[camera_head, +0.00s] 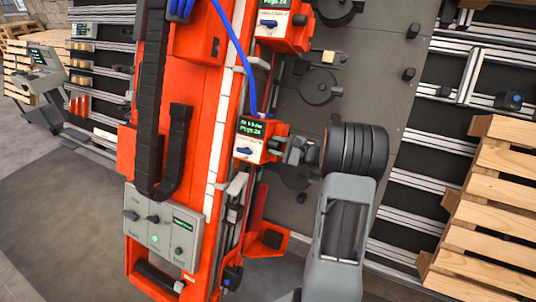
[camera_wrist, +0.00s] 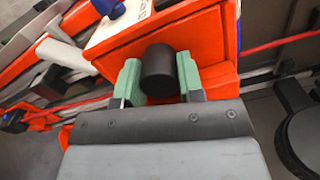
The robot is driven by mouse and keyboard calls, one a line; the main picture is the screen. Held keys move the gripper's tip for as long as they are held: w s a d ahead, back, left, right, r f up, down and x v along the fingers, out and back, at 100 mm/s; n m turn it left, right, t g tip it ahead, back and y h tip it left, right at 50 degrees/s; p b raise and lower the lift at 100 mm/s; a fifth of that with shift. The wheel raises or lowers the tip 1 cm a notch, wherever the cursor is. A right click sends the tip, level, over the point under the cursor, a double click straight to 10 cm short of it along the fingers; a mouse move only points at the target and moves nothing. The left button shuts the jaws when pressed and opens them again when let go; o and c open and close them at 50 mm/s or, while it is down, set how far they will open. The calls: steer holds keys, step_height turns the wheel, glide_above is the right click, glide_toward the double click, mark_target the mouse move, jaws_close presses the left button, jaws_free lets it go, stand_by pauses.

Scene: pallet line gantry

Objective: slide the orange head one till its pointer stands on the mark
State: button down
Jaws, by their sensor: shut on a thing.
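An orange head (camera_head: 248,152) with a small green-lit display and a blue lever sits on the orange rail, left of my gripper (camera_head: 288,148). A second orange head (camera_head: 283,30) of the same kind sits farther up the rail. In the wrist view my gripper (camera_wrist: 159,78) has its green fingers on both sides of a black round knob (camera_wrist: 158,72), shut on it. The knob stands out from the orange head's face (camera_wrist: 180,35). A white scale strip (camera_head: 221,140) runs along the rail. I cannot make out the pointer or the mark, and the display text is too small to read.
A grey control box (camera_head: 162,232) with knobs and a green light hangs at the rail's lower left. A blue hose (camera_head: 238,50) runs down to the head. Wooden pallets (camera_head: 500,190) stand at the right. Dark round parts (camera_head: 318,88) sit on the grey plate beside the rail.

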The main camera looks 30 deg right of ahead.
steer(key=shift+f, duration=0.25)
steer(key=c, duration=1)
jaws_free()
steer(key=shift+s, duration=0.1)
steer(key=shift+s, duration=0.1)
steer(key=b+v, duration=0.2)
steer(key=v, duration=1.1)
steer(key=shift+s+d, duration=0.15)
steer(key=shift+s, duration=0.1)
